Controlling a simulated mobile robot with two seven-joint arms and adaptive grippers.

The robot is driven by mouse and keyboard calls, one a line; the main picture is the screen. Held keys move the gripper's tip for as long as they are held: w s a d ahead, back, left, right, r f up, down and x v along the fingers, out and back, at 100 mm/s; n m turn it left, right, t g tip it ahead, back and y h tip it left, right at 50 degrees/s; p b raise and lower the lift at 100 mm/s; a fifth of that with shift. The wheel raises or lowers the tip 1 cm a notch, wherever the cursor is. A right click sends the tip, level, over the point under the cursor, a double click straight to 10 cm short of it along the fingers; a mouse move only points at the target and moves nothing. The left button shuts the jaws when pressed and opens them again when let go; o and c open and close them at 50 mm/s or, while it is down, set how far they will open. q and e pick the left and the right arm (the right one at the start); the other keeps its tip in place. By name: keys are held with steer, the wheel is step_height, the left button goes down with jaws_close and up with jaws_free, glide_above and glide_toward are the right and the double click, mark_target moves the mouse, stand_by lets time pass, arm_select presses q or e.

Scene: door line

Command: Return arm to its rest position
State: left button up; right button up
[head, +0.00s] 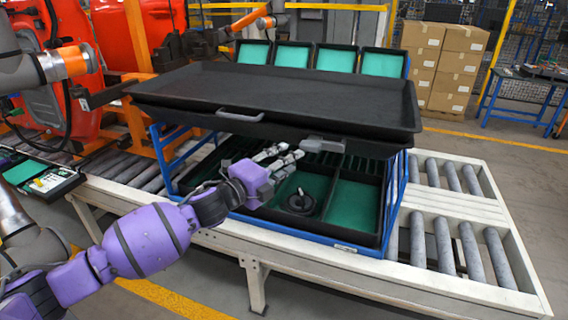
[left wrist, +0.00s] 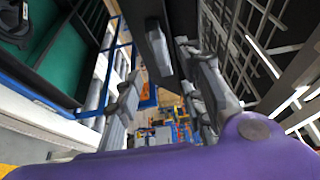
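My left gripper (head: 281,160) reaches in from the left on a purple arm. Its two grey fingers are spread apart, and the left wrist view shows a gap between them (left wrist: 165,95). It is in front of the blue rack, below the raised black tray (head: 290,95). A grey handle (head: 325,143) on the underside area of the tray is just right of the fingertips. In the left wrist view a grey handle (left wrist: 158,47) shows ahead, between and above the fingers; I cannot tell whether they touch it. My right gripper is not in view.
The blue rack (head: 402,190) holds green-lined compartments, one with a round black part (head: 298,203). It stands on a roller conveyor (head: 445,245). Orange-red car doors (head: 135,50) stand at the left, cardboard boxes (head: 455,60) at the back right. The floor at front right is clear.

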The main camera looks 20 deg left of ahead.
arm_select(q)
steer(key=shift+s+a, duration=0.15)
steer(key=shift+s, duration=0.25)
steer(key=s+d+f+n+g+y, duration=0.1)
steer(key=s+f+n+y, duration=0.1)
steer(key=s+f+n, duration=0.75)
steer(key=s+d+f+n+g+y, duration=0.15)
steer(key=s+f+n, duration=0.35)
steer(key=f, duration=0.8)
steer(key=s+f+n+g+y, duration=0.1)
steer(key=s+f, duration=0.4)
steer(key=s, duration=0.5)
steer(key=s+f+n+g+y+p, duration=0.1)
steer(key=s+f+n, duration=0.3)
steer(key=s, duration=0.7)
steer(key=s+f+n+g+y, duration=0.1)
steer(key=s+f+n+g, duration=0.2)
steer(key=s+f, duration=0.4)
steer(key=s, duration=0.3)
steer(key=shift+s+a+f, duration=0.25)
steer(key=shift+a+f, duration=0.05)
steer(key=shift+a, duration=0.1)
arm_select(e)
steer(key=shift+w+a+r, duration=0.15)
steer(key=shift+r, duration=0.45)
